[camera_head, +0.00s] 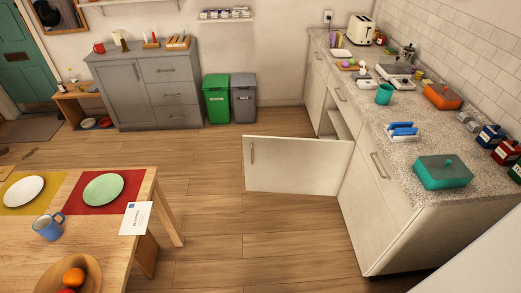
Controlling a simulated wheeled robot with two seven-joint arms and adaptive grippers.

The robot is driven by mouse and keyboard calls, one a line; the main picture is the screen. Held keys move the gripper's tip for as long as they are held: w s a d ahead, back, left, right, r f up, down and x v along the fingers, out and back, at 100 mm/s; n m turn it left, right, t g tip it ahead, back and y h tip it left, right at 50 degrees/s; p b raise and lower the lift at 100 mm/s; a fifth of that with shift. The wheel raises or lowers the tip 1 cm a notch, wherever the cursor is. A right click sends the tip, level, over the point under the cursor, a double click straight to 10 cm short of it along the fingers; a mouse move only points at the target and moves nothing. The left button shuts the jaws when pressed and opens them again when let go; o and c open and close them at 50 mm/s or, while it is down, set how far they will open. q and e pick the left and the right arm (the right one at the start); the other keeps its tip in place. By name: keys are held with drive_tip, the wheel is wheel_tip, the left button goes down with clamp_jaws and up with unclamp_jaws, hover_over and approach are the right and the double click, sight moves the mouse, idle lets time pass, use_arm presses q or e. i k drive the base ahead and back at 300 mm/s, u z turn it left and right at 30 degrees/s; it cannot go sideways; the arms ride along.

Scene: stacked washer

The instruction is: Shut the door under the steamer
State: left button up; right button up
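A white cabinet door (297,165) under the right-hand counter stands wide open, jutting left into the room over the floor. Its handle (253,153) is near its left, free edge, and its right edge meets the counter front. The open compartment (340,124) shows partly behind the door. A teal lidded box (443,171) and an orange lidded box (442,96) stand on the countertop; I cannot tell which thing is the steamer. Neither of my grippers is in view.
The speckled countertop (408,127) holds a toaster (361,29), jars and dishes. A wooden table (150,188) with plates stands at lower left. Green (216,99) and grey (243,98) bins stand at the back wall. Wooden floor (215,205) between table and door is clear.

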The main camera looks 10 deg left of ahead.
sight(272, 164)
drive_tip(key=u, duration=0.4)
drive_tip(key=i, duration=1.75)
drive_tip(key=z, duration=0.5)
